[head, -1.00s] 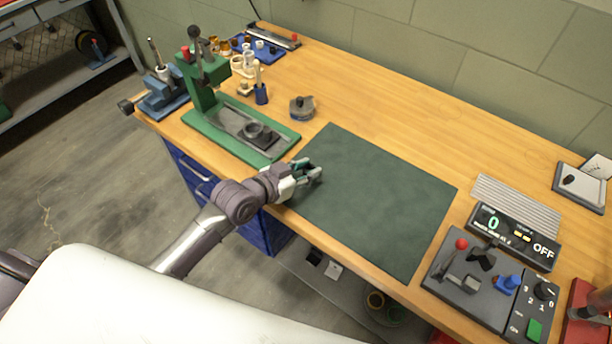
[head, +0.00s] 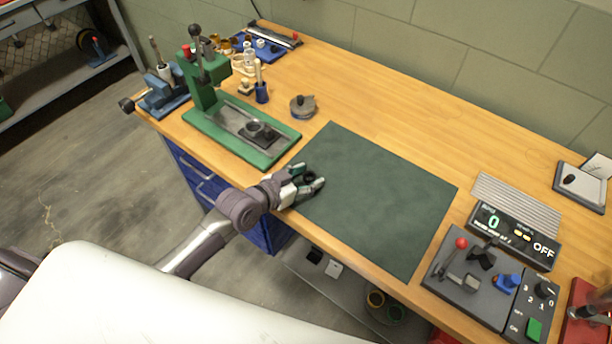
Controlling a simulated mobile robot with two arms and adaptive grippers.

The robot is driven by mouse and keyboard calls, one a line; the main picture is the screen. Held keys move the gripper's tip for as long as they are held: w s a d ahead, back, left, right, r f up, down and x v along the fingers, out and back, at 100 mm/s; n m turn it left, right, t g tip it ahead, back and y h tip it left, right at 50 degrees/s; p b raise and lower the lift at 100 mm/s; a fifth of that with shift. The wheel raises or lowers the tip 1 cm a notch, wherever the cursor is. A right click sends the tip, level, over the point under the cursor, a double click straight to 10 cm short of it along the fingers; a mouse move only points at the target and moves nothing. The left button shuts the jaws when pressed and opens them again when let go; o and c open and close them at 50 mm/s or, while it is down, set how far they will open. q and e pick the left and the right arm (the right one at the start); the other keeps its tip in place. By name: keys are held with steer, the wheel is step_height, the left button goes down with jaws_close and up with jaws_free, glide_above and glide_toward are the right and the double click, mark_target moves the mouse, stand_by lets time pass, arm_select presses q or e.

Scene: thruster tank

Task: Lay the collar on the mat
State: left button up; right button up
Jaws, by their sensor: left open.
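My left gripper (head: 313,179) is over the left edge of the dark green mat (head: 375,200), with its fingers spread. A small dark round piece, apparently the collar (head: 304,178), shows between the fingertips, low at the mat's surface. The fingers partly hide it, and I cannot tell whether it touches one of them. My right gripper is not in view.
A green press (head: 205,85) stands left of the mat, with dark round parts on its base. A round grey piece (head: 302,105) sits behind the mat. A control box (head: 470,275) and a display (head: 513,238) stand to the right. Most of the mat is bare.

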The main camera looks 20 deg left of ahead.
arm_select(q)
steer(key=shift+r, duration=0.2)
steer(key=shift+s+a, duration=0.2)
steer(key=shift+s, duration=0.05)
steer(key=v, duration=1.1)
steer(key=shift+s+b, duration=0.2)
steer(key=shift+b, duration=0.2)
